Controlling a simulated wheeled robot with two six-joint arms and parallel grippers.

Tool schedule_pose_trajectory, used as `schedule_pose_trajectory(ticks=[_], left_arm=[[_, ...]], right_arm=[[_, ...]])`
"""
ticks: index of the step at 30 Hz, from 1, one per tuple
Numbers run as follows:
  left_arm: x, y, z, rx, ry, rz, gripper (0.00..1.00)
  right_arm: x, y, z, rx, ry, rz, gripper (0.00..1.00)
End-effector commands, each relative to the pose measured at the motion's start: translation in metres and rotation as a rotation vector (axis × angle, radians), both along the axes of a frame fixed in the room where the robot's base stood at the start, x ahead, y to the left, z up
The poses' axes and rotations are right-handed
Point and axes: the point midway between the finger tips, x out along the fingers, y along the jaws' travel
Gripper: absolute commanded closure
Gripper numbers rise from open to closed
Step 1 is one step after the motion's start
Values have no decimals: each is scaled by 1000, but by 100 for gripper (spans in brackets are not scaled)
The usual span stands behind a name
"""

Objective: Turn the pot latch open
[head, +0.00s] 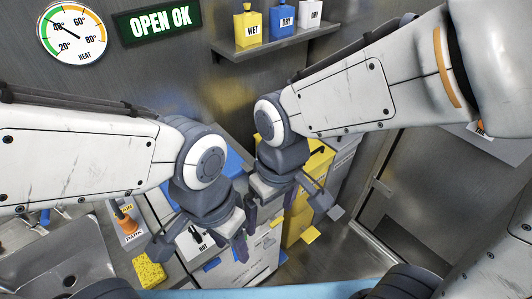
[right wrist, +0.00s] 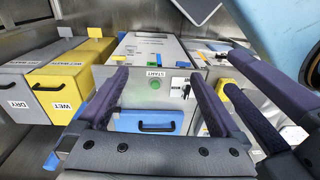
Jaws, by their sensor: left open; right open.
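A small black lever on a white plate (right wrist: 181,87) shows on the front of a pale box-shaped unit (right wrist: 200,62) in the right wrist view; it may be the pot latch, but I cannot tell for sure. A finger of my right gripper partly covers that area. My right gripper (right wrist: 160,97) is open and empty, its fingers pointing toward the unit; it also shows in the head view (head: 289,207). No pot is clearly visible.
A green START button (right wrist: 156,85) sits above a blue drawer (right wrist: 148,122). Yellow WET (right wrist: 65,90) and grey DRY (right wrist: 22,90) bins stand left. A heat gauge (head: 73,34) and lit "OPEN OK" sign (head: 158,23) hang on the wall. A yellow sponge (head: 148,270) lies near the sink (head: 70,262).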

Motion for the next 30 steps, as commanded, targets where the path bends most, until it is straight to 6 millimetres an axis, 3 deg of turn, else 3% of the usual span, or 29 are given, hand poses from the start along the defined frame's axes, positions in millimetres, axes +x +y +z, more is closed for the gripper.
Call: schedule_pose_trajectory(ticks=[1,6,12,15,21,30], left_arm=[[0,0,26,-1,-1,0,50],[0,0,70,-1,-1,0,50],[0,0,116,-1,-1,0,50],[0,0,133,-1,-1,0,50],[0,0,148,0,0,0,50],[0,0,162,0,0,-2,50]], right_arm=[[25,10,19,-12,7,-3,0],[111,34,26,-35,7,3,0],[199,40,-1,-58,10,8,0],[228,37,-20,-66,11,11,0],[257,28,-50,-75,12,16,0],[260,26,-84,-78,15,16,0]])
